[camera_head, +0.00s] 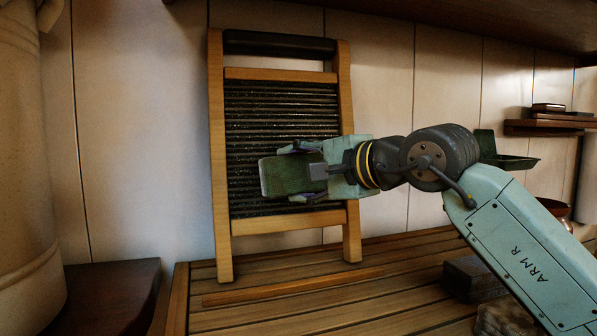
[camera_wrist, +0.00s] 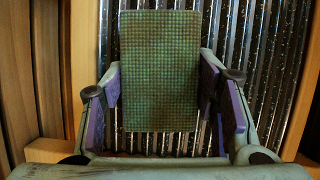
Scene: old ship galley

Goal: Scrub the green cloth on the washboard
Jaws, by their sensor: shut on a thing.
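The washboard (camera_head: 282,222) has a wooden frame and a dark ridged metal panel. It stands upright, leaning near the wall on a slatted wooden counter. My gripper (camera_head: 300,170) reaches in from the right, in front of the lower half of the panel. It is shut on the green cloth (camera_head: 280,176), a flat folded rectangle. In the wrist view the cloth (camera_wrist: 160,70) has a woven grid texture and sits between the two purple-padded fingers, with the ridges (camera_wrist: 228,45) behind it. I cannot tell whether the cloth touches the ridges.
A wooden strip (camera_head: 290,287) lies on the slatted counter (camera_head: 390,270) in front of the washboard. A dark block (camera_head: 470,279) sits at the right, below my arm. A large pale vessel (camera_head: 25,180) stands at the left. A green tray (camera_head: 515,162) and small shelf (camera_head: 545,127) are at the right.

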